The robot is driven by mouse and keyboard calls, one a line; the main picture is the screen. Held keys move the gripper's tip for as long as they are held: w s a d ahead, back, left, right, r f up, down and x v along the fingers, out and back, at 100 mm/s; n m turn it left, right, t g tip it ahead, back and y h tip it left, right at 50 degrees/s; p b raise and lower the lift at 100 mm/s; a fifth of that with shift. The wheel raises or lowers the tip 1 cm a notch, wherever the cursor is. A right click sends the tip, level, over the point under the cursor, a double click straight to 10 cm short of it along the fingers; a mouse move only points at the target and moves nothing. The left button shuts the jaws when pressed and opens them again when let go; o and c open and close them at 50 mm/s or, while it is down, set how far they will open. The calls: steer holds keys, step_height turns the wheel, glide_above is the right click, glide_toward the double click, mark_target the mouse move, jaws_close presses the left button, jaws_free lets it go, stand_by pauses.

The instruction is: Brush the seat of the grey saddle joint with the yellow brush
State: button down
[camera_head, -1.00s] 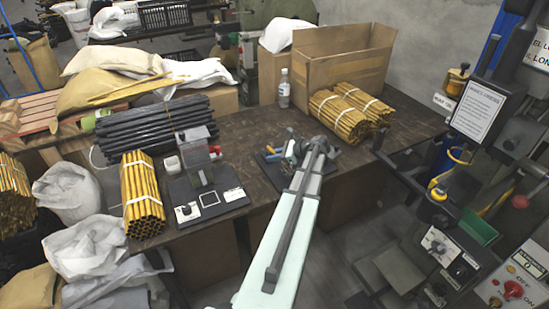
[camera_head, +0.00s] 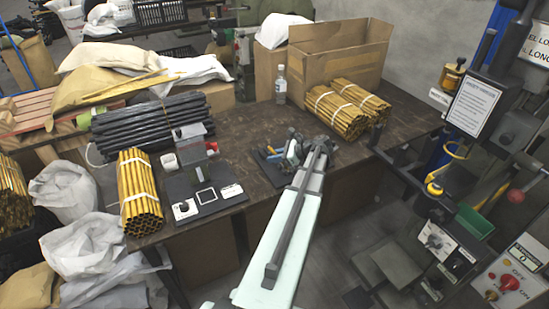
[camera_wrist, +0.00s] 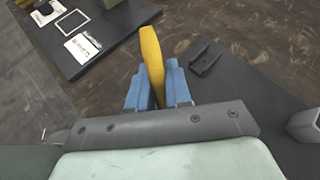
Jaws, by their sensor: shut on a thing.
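My gripper (camera_wrist: 158,88) has blue fingers shut on the yellow brush (camera_wrist: 152,55). Its plain rounded yellow handle stands up between the fingers in the wrist view. The bristles are hidden. A lighter grey piece (camera_wrist: 306,125) is cut off at the right edge. I cannot tell which of these, if either, is the saddle joint.
A press (camera_head: 193,150) on a dark base with a white label stands left of my gripper. More tube bundles (camera_head: 340,112), a bottle (camera_head: 281,85) and a cardboard box (camera_head: 340,65) are behind. Bare table (camera_wrist: 225,15) shows between the plates.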

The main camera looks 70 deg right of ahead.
steer(key=shift+r, duration=2.8)
steer(key=shift+r, duration=1.5)
steer(key=w+a+n+g+y, duration=0.2)
steer(key=w+a+n+y, duration=0.5)
steer(key=w+a, duration=2.3)
steer(key=w+a+n+g+y, duration=0.1)
steer(key=w+a, duration=0.3)
steer(key=a, duration=0.8)
steer(key=w+a+n+g+y, duration=0.1)
steer(key=w+a, duration=0.3)
steer(key=a, duration=0.8)
steer(key=w+a+f+n+g+y, duration=0.1)
steer(key=w+a, duration=0.3)
steer(key=a, duration=0.9)
steer(key=shift+w+n, duration=0.35)
steer(key=shift+n, duration=0.05)
steer(key=shift+d, duration=0.15)
